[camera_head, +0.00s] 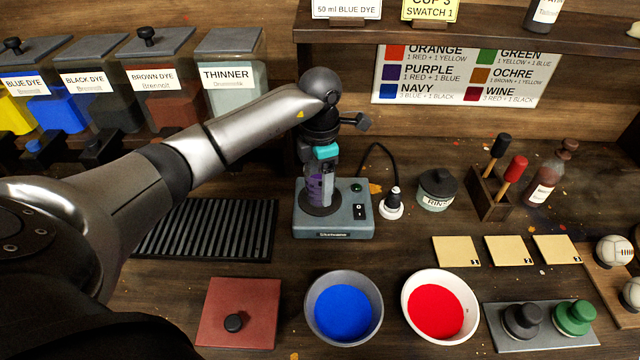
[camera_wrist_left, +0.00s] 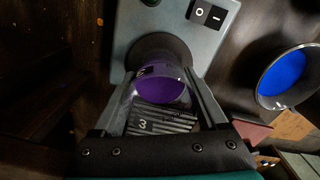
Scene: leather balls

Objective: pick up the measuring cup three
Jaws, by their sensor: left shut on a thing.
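The measuring cup three is a clear cup with purple liquid (camera_head: 316,190). It stands on the round dark plate of the grey stirrer machine (camera_head: 334,222). In the left wrist view the cup (camera_wrist_left: 162,92) shows a dark label with a 3 and sits between the two fingers. My left gripper (camera_head: 319,178) comes down from above and is shut on the cup. In the left wrist view the fingers (camera_wrist_left: 163,108) press on both sides of it. The cup's base is partly hidden. My right gripper is not in view.
A blue dye bowl (camera_head: 312,305) and a red dye bowl (camera_head: 409,310) stand in front. A rinse jar (camera_head: 437,190) and a white plug (camera_head: 391,205) are right of the machine. A ribbed black mat (camera_head: 210,230) lies left. A shelf (camera_head: 450,32) overhangs behind.

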